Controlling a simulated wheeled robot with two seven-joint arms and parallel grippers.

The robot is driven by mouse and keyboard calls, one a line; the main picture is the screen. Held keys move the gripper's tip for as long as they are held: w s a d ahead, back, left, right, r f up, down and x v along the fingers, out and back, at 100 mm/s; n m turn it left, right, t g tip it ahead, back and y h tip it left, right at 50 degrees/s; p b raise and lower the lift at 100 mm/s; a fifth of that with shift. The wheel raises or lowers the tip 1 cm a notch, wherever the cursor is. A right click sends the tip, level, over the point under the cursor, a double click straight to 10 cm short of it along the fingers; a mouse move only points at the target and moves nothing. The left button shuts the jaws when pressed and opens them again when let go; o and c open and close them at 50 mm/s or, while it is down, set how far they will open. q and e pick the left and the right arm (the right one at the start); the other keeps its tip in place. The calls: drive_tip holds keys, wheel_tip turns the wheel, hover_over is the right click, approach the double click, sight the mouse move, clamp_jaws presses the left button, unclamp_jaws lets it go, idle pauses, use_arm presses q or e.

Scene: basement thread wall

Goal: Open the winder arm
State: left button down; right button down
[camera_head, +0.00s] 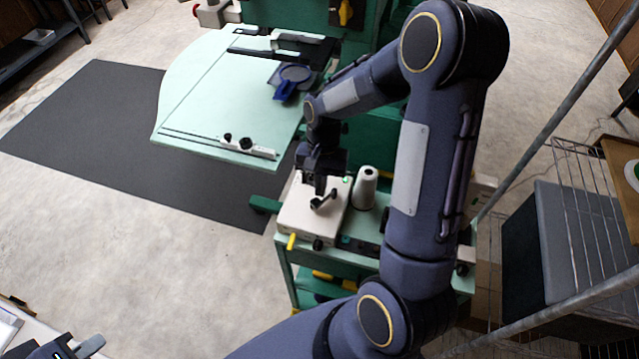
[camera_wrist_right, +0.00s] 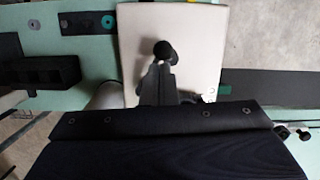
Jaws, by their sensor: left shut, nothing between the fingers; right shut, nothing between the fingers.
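The winder is a cream box (camera_head: 296,218) on a green cart in the head view. Its small dark winder arm (camera_head: 326,202) with black round ends lies on the top face. My right gripper (camera_head: 320,190) points down just above this arm and hides part of it. In the right wrist view a black knob (camera_wrist_right: 164,50) shows just beyond the tips of the right gripper (camera_wrist_right: 160,72), over the cream top (camera_wrist_right: 205,40). The fingers are shut; I cannot tell whether they touch the arm. My left gripper (camera_head: 85,347) is shut and empty at the lower left corner.
A white thread cone (camera_head: 365,188) stands on the cart right of the winder. Behind is a pale green machine table (camera_head: 205,95). A slanted metal post (camera_head: 560,115) and wire rack (camera_head: 590,215) stand at right.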

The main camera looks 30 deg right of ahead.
drive_tip(key=shift+s+n, duration=0.3)
drive_tip(key=shift+n, duration=0.4)
drive_tip(key=shift+s+d+n+g+h+b, duration=0.1)
drive_tip(key=shift+s+n+g+h+b, duration=0.25)
drive_tip(key=shift+n, duration=0.65)
drive_tip(key=shift+s, duration=0.1)
drive_tip(key=shift+w, duration=0.2)
drive_tip(key=shift+w+d, duration=0.1)
drive_tip(key=shift+w, duration=0.55)
